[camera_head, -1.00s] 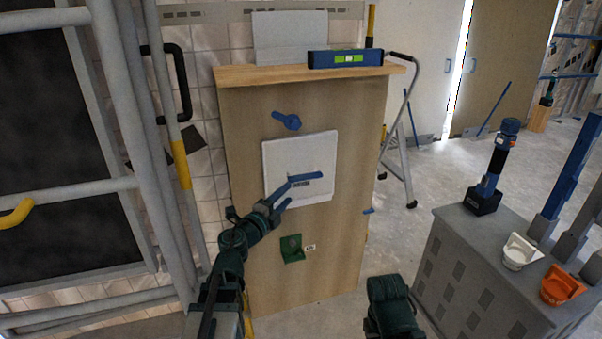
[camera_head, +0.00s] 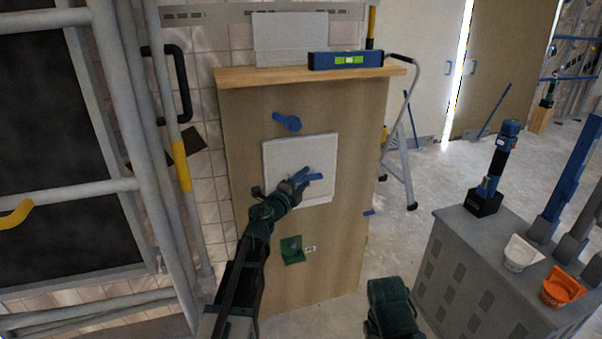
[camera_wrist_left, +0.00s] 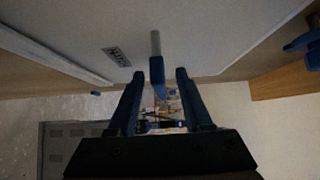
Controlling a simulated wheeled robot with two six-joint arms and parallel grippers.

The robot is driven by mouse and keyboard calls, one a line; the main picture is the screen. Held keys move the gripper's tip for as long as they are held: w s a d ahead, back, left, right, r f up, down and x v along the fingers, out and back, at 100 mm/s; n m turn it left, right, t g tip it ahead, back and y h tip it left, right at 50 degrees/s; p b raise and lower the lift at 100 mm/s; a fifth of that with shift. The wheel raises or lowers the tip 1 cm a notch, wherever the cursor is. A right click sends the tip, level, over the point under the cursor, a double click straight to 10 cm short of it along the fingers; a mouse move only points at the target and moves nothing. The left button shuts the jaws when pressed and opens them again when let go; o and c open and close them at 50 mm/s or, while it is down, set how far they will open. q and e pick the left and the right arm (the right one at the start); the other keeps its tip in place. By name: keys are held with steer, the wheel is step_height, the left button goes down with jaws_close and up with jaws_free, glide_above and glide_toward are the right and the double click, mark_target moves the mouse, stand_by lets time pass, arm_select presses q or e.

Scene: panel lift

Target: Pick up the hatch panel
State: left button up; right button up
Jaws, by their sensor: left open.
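The hatch panel (camera_head: 285,155) is a white square plate on the front of a wooden cabinet. It also fills the top of the left wrist view (camera_wrist_left: 210,30). A small handle (camera_wrist_left: 156,68) with a grey stem and blue end sticks out from it, between my finger lines. My left gripper (camera_head: 308,180) is in front of the panel's lower middle and hides part of it. In the left wrist view my left gripper (camera_wrist_left: 158,75) is open, one blue finger on each side of the handle. Contact cannot be made out.
A blue latch (camera_head: 287,122) sits just above the panel. A green bracket (camera_head: 292,250) is below it. A blue level (camera_head: 345,60) lies on the cabinet's wooden top (camera_head: 270,74). A grey cabinet (camera_head: 450,260) stands right. White rails (camera_head: 130,130) run along the left.

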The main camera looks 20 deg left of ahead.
arm_select(q)
steer(key=shift+x, duration=0.8)
steer(key=shift+s, duration=0.1)
steer(key=shift+c, duration=0.2)
jaws_close()
stand_by(0.5)
